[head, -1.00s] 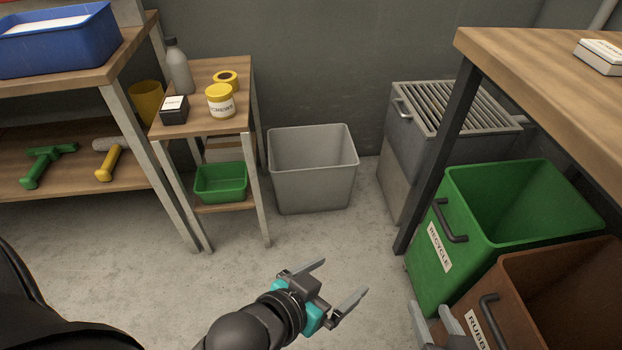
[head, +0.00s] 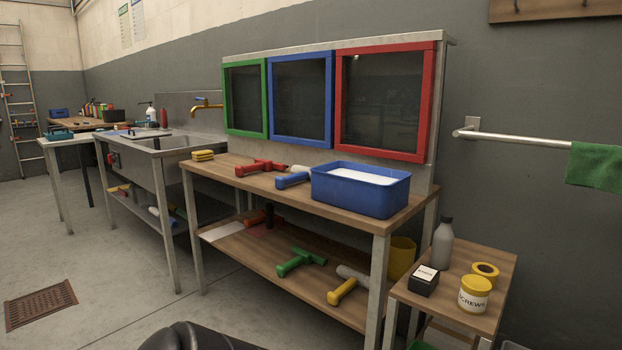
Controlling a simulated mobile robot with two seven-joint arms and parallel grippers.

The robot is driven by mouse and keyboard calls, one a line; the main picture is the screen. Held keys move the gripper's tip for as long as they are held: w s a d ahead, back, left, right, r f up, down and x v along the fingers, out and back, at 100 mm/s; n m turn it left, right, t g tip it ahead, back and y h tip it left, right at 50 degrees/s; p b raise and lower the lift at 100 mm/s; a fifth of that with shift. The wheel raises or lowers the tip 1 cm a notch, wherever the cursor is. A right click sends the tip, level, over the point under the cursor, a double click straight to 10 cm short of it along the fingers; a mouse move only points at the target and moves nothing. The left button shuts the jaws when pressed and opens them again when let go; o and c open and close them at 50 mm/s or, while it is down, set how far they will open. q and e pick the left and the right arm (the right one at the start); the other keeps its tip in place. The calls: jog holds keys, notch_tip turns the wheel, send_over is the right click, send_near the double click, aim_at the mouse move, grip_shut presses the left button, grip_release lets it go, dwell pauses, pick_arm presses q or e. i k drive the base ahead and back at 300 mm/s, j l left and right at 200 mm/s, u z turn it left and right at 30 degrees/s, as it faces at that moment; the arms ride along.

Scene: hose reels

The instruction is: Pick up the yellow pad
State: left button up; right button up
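A small yellow pad (head: 203,155) with a dark band along its side lies on the left end of the wooden workbench top (head: 228,173). It looks like a thin stack or a layered block; I cannot tell which at this size. Neither of my grippers shows in the head view now. Only a dark rounded part of my own body shows at the bottom edge, far from the pad.
Red and blue tools (head: 258,168) and a blue tub (head: 361,189) sit right of the pad. Green, blue and red frames stand behind. A steel sink unit (head: 165,150) adjoins on the left. Open floor (head: 110,265) lies in front, with a brown grate (head: 41,304).

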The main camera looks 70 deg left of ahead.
aim_at(206, 154)
jog(key=u, duration=3.05)
